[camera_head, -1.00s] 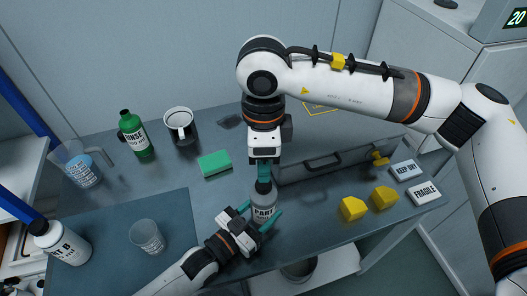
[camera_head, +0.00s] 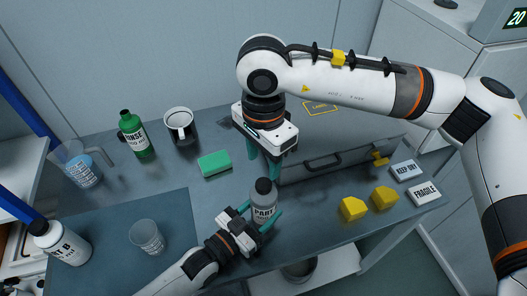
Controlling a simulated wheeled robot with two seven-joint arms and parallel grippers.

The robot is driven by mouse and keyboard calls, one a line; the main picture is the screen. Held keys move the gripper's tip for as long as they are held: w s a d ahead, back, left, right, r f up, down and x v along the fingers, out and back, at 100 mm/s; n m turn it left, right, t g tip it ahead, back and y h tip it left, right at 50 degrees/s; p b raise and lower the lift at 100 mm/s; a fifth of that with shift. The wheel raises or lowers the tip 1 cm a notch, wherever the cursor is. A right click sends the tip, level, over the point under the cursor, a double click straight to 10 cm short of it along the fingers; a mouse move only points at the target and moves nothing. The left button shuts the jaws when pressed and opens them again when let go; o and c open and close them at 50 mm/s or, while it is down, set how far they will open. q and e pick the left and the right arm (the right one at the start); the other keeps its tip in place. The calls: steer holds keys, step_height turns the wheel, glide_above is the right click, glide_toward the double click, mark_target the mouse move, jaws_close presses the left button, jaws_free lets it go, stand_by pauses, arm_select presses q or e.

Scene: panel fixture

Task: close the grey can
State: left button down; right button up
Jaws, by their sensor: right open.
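The grey can (camera_head: 263,212), with "PART" on its label, stands upright near the table's front edge. A dark grey cap (camera_head: 264,187) sits on its top; I cannot tell how tightly it is seated. My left gripper (camera_head: 258,216) comes in low from the front, its teal fingers on both sides of the can's body, closed around it. My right gripper (camera_head: 264,170) points down above and slightly behind the cap. Its teal fingers are apart with nothing between them, and it looks clear of the cap.
A panel with a handle (camera_head: 322,162) stands right of the can, with yellow blocks (camera_head: 353,208) in front. A green sponge (camera_head: 214,163), mug (camera_head: 188,136), green bottle (camera_head: 135,138), clear cup (camera_head: 147,236) and white bottle (camera_head: 66,247) stand to the left.

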mark_target(264, 184)
step_height(264, 184, down, 7)
stand_by(0.4)
steer(key=c, duration=1)
steer(key=o, duration=1.1)
steer(key=shift+o, duration=0.2)
step_height(264, 184, up, 12)
